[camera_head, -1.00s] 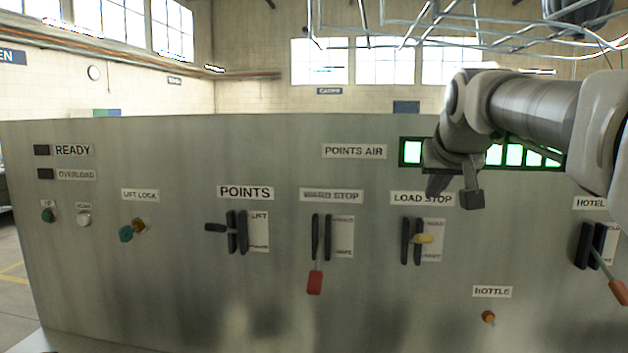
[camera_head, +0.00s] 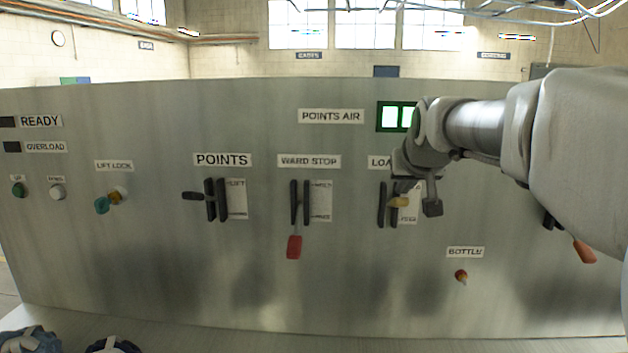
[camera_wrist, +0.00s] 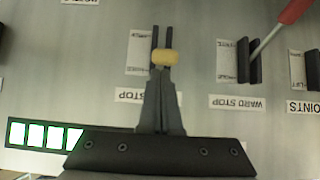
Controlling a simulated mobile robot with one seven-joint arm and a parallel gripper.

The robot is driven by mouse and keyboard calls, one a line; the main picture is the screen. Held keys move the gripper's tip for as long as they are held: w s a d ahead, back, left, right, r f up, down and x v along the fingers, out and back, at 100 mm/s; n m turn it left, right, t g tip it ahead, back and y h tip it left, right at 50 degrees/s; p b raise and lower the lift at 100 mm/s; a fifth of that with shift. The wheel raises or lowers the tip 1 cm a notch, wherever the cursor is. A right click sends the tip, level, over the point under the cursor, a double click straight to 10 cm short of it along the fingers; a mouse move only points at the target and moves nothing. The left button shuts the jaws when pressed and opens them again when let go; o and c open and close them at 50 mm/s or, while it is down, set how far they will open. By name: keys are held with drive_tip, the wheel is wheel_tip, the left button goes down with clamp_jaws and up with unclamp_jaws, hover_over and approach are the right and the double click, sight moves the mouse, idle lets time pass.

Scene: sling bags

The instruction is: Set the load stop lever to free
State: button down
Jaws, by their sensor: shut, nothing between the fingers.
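The load stop lever has a yellow knob (camera_head: 398,202), which sticks out near the middle height of its two black guide bars (camera_head: 383,205). In the wrist view, which is upside down, the yellow knob (camera_wrist: 165,58) sits between the bars just beyond my fingertips. My gripper (camera_head: 405,185) is shut with nothing in it, close to the knob and slightly above it; it also shows in the wrist view (camera_wrist: 164,73). I cannot tell whether the tips touch the knob. My arm partly covers the LOAD STOP label, and the position words beside the bars are too small to read.
To the left are the red-handled ward stop lever (camera_head: 294,246), the points lever (camera_head: 195,196) and the lift lock knob (camera_head: 103,205). The red bottle knob (camera_head: 461,275) is below right. An orange-red lever handle (camera_head: 584,251) shows beyond my arm.

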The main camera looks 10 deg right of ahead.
drive_tip(key=shift+s+f+t+b, duration=0.2)
drive_tip(key=shift+f+t+b, duration=0.15)
drive_tip(key=shift+b, duration=0.85)
